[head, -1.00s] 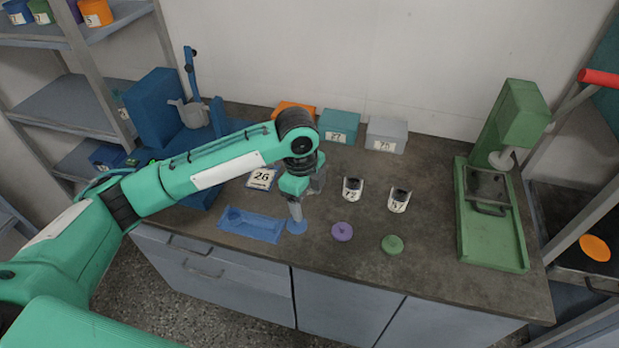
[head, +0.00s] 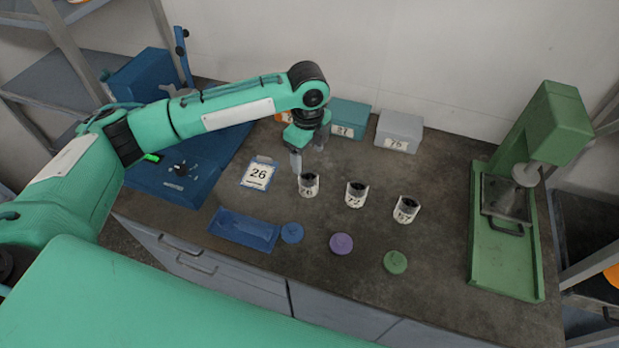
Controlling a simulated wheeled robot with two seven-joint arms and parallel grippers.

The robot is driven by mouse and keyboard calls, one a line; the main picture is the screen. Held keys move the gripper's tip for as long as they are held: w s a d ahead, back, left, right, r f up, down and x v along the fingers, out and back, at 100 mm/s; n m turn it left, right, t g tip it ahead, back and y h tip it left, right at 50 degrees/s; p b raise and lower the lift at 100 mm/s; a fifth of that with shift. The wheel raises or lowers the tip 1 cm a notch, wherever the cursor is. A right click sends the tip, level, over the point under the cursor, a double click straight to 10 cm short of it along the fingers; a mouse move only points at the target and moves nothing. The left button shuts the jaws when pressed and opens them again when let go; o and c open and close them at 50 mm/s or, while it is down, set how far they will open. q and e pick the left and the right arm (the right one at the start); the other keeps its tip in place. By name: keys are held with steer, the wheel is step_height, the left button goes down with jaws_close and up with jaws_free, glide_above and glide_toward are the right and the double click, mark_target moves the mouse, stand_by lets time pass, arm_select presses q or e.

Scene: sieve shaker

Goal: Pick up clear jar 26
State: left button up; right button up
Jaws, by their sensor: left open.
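A clear jar with dark contents and a white label (head: 309,187) stands upright on the dark worktop, leftmost of three similar jars. Its label is too small to read, so I cannot tell for sure that it is jar 26. A card reading 26 (head: 259,174) lies to its left. My left gripper (head: 296,168) is open and empty, pointing down just behind and left of this jar in the picture. I see no contact between them. My right gripper is not in view.
Two more jars (head: 356,194) (head: 406,209) stand to the right. Blue (head: 292,233), purple (head: 341,244) and green (head: 395,262) lids lie in front, beside a blue tray (head: 226,233). Labelled boxes (head: 400,128) stand behind; a green press (head: 560,120) stands right.

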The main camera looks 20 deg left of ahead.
mark_target(309, 177)
arm_select(q)
step_height(309, 177, down, 9)
steer(key=shift+r+p, duration=0.2)
steer(key=shift+p, duration=0.65)
steer(key=shift+f, duration=0.45)
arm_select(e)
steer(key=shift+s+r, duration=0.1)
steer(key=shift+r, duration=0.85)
arm_select(q)
steer(key=shift+c, duration=0.2)
steer(key=c, duration=1.1)
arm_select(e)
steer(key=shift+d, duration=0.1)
